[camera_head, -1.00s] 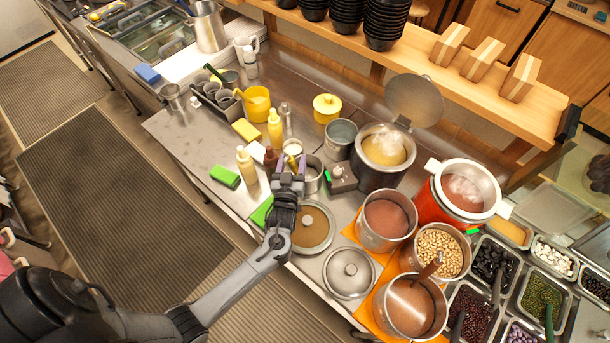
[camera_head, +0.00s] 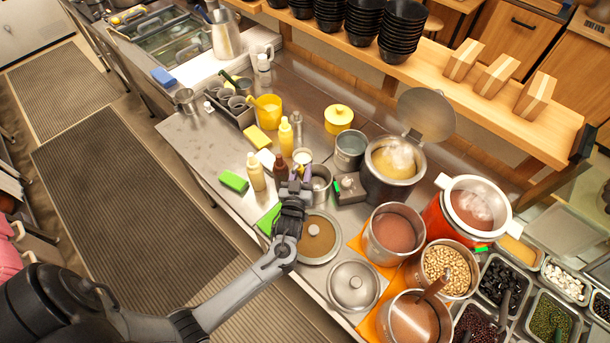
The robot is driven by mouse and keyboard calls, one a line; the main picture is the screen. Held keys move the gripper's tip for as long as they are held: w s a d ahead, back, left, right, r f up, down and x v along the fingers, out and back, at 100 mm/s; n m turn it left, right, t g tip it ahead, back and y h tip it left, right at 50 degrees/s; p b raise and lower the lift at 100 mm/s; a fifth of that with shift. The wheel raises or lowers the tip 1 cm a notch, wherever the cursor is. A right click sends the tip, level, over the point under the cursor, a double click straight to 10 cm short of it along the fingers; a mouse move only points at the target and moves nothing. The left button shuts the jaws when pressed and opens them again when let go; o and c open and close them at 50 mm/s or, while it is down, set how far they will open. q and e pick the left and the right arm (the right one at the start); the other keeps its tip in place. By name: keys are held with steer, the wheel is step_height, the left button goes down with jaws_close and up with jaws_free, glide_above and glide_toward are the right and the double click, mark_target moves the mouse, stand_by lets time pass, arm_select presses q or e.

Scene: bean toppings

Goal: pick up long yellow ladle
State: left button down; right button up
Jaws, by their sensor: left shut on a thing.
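The thing is mostly hidden by the fingers. It seems to be the handle of the long yellow ladle, but I cannot make out its bowl. A yellow handle (camera_head: 252,98) also sticks out of a yellow jug (camera_head: 268,111) farther back, clear of the gripper. My right gripper is out of view.
Sauce bottles (camera_head: 256,172) and a dark red bottle (camera_head: 281,172) stand close left of the gripper. A lidded pan (camera_head: 334,246) lies below it. A grey box (camera_head: 349,188) and a steaming pot (camera_head: 374,188) stand to the right. Bare counter (camera_head: 200,146) lies at left.

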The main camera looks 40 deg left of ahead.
arm_select(q)
steer(key=shift+r, duration=4.9)
steer(key=shift+f+b, duration=0.2)
steer(key=shift+b, duration=0.1)
steer(key=shift+w+f+b, duration=0.3)
steer(key=shift+f+b, duration=0.15)
steer(key=shift+f, duration=0.45)
step_height(320, 180, up, 5)
steer(key=p, duration=0.5)
steer(key=shift+r, duration=0.1)
steer(key=shift+r+p, duration=0.3)
steer(key=shift+p, duration=0.15)
steer(key=shift+s, duration=0.1)
